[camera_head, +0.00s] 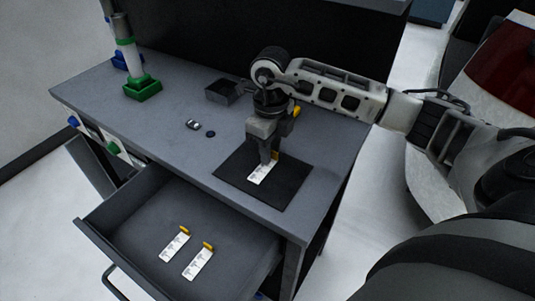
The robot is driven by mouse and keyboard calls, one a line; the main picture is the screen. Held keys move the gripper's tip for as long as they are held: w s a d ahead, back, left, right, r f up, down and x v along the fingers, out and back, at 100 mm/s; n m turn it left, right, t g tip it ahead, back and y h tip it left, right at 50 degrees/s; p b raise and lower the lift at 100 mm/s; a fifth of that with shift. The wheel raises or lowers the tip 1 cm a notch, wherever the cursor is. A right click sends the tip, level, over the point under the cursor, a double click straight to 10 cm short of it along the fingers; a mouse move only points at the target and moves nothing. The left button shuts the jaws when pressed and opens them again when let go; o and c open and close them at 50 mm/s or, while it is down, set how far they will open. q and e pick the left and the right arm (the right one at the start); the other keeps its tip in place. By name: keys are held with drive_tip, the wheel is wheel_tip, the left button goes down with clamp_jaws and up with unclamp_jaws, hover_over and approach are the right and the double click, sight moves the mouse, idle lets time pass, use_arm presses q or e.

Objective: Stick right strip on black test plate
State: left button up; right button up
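The black test plate (283,192) lies flat on the right part of the grey workbench. A white strip (258,175) with dark print and a yellow tab lies on or just above the plate; I cannot tell which. My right gripper (268,158) points straight down at the strip's tab end, and its fingertips meet the strip there. The fingers look close together, and the gripper hides part of the strip. Two more white strips with yellow tabs, a left one (175,246) and a right one (197,264), lie in the open drawer. My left gripper is not in view.
The open drawer (140,204) juts out from the bench front. A small dark box (222,92), a small silver item (193,125) and a dark disc (211,134) sit on the workbench (168,98). A green-based holder (142,88) stands at the back left. A red-and-white car body is at right.

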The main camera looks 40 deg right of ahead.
drive_tip(key=shift+r, duration=0.1)
idle(0.3)
wheel_tip(320, 180, up, 16)
idle(0.3)
